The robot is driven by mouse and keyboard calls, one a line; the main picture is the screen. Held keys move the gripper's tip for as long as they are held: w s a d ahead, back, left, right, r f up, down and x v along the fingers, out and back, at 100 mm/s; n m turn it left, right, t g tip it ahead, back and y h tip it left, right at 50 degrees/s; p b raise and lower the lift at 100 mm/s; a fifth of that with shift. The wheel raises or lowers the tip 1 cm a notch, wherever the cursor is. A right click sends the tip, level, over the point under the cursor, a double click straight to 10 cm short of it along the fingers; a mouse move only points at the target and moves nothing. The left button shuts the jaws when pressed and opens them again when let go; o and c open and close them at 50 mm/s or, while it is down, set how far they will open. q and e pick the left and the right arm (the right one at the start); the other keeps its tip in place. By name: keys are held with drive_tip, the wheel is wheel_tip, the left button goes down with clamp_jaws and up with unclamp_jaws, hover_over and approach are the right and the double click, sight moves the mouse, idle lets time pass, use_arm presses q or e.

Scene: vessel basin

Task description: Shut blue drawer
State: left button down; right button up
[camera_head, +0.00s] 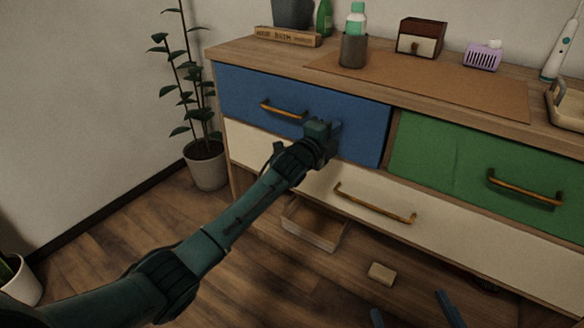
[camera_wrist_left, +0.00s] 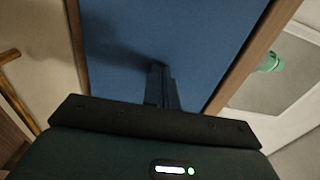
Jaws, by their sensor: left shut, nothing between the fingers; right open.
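The blue drawer (camera_head: 345,120) is at the upper left of the wooden dresser, with a brass handle (camera_head: 284,109) on its front. Its front looks flush or nearly flush with the dresser; a small gap cannot be ruled out. My left gripper (camera_head: 335,135) is shut and empty, with its fingertips at the blue front, right of the handle. In the left wrist view the shut fingers (camera_wrist_left: 161,85) point at the blue panel (camera_wrist_left: 190,40), touching or very close. My right gripper (camera_head: 412,314) shows only as two separated fingertips at the bottom edge; it is open and empty.
A green drawer (camera_head: 470,170) is beside the blue one, with a cream drawer (camera_head: 420,200) below. A small open box (camera_head: 313,228) and a light block (camera_head: 381,273) are low down near the floor. A potted plant (camera_head: 205,165) stands left. Toiletries line the dresser top (camera_head: 255,52).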

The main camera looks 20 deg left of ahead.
use_arm(q)
drive_tip(key=shift+w+d+r, duration=0.15)
drive_tip(key=shift+w+r, duration=0.2)
drive_tip(key=shift+w, duration=0.25)
